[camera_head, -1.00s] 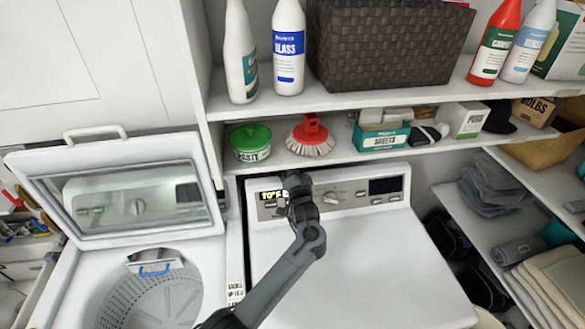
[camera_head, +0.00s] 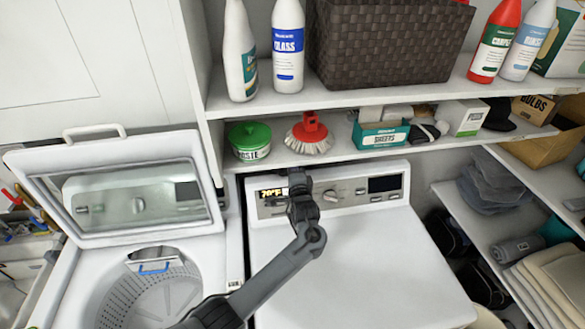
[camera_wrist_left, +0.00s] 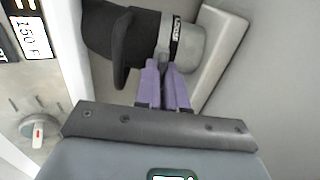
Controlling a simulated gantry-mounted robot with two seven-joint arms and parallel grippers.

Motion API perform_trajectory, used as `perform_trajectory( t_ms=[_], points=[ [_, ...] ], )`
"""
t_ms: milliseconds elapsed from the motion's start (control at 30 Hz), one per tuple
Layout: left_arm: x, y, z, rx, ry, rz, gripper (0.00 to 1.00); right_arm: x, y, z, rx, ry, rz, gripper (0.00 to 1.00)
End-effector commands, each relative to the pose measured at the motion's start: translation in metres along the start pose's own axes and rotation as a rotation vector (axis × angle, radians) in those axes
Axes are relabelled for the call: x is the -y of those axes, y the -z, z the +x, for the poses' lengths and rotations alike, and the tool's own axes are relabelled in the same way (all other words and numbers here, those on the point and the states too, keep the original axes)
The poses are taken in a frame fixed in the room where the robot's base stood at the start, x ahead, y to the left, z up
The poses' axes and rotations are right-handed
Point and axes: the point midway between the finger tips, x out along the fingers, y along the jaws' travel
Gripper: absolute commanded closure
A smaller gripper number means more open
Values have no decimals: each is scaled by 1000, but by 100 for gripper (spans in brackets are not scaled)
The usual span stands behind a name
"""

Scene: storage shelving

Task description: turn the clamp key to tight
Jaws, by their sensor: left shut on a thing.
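My left gripper (camera_wrist_left: 165,70) has purple fingers closed together at a grey fitting (camera_wrist_left: 187,48) with a dark labelled band (camera_wrist_left: 175,38). The small clamp key seems to be pinched between the fingertips; the fingers mostly hide it, so I cannot read its angle. A black hose (camera_wrist_left: 105,32) joins the fitting from the left. In the head view my left gripper (camera_head: 297,178) reaches down behind the control panel (camera_head: 345,193) of the white machine, and its tips, the clamp and the key are hidden there. My right gripper is in neither view.
A shelf (camera_head: 350,152) runs just above my left gripper, carrying a green-lidded tub (camera_head: 250,141), a red brush (camera_head: 311,134) and a teal box (camera_head: 380,134). A panel knob (camera_wrist_left: 38,131) is near my gripper. The washer lid (camera_head: 125,190) stands open at left.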

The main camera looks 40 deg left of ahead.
Motion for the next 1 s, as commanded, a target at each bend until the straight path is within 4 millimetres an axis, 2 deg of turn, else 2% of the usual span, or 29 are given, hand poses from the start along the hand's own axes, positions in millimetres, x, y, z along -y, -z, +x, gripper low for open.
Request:
perform_trajectory(
  t_ms=[433,467,600,1000],
  points=[
    [1,0,0,1,2,10,100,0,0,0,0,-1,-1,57],
    [1,0,0,1,2,10,88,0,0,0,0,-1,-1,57],
    [1,0,0,1,1,10,67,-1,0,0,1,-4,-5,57],
    [0,0,-4,0,1,10,65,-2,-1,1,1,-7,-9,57]
  ],
)
